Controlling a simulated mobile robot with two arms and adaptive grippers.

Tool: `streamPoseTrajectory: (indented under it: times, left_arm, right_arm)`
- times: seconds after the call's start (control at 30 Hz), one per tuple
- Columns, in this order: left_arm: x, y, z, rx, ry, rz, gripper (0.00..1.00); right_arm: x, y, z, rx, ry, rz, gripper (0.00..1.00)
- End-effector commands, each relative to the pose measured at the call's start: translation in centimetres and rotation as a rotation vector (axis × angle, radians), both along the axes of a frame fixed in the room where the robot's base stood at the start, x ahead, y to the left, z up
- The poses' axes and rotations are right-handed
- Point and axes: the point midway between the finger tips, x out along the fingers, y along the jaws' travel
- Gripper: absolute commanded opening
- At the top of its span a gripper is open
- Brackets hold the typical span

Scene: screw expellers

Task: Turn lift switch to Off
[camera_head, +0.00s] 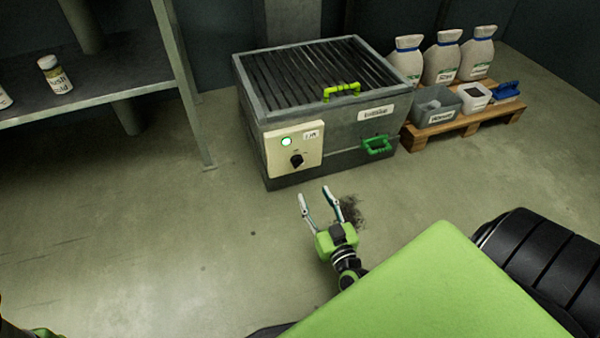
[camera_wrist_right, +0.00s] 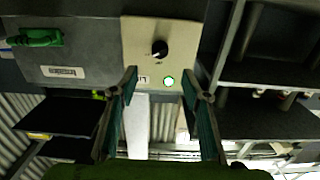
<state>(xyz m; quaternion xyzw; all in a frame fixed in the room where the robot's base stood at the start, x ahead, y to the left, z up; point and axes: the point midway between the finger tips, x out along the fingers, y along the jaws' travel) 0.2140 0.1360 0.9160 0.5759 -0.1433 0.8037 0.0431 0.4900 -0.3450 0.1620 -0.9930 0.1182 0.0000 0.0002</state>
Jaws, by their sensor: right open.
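The lift switch is a black rotary knob (camera_head: 296,160) on a cream panel (camera_head: 311,150) at the front left of a grey metal box (camera_head: 340,117). A lit green lamp (camera_head: 286,142) sits beside the knob. My right gripper (camera_head: 315,194) is open and empty, in front of the box and apart from the panel, fingers pointing toward it. In the right wrist view the knob (camera_wrist_right: 159,48) and the lamp (camera_wrist_right: 169,81) show upside down beyond the open fingers (camera_wrist_right: 166,84). The dial lettering is too small to read. A bit of green at the head view's lower left may be my left arm; its gripper is not visible.
The box has a slatted top, a yellow-green handle (camera_head: 342,91) and a green handle (camera_head: 377,146). A metal shelf (camera_head: 110,98) stands at left. A wooden pallet (camera_head: 461,127) with sacks and bins is at right. The floor before the panel is clear except for a dark smudge.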

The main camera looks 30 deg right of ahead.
Motion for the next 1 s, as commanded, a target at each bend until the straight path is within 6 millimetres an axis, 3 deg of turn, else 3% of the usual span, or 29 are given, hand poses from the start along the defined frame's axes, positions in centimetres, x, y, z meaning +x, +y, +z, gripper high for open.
streamPoseTrajectory:
  times: [0.13,0.4,0.6,1.0]
  left_arm:
    - [-1.3,-0.1,-0.6,0.002,-0.034,0.002,0.0]
    - [-1.3,-0.1,-3.6,0.002,-0.033,0.003,0.0]
    - [-1.3,-0.1,-5.2,0.002,-0.033,0.003,0.0]
    - [-1.3,-0.1,-5.6,0.003,-0.034,0.002,0.0]
  right_arm:
    - [2.5,-0.6,-0.3,-0.001,-0.006,0.001,0.43]
    - [8.2,-2.0,-0.4,0.0,-0.005,0.001,0.43]
    - [11.2,-2.7,-0.3,-0.001,-0.002,0.0,0.43]
    - [12.6,-3.0,0.1,-0.001,0.0,0.001,0.43]
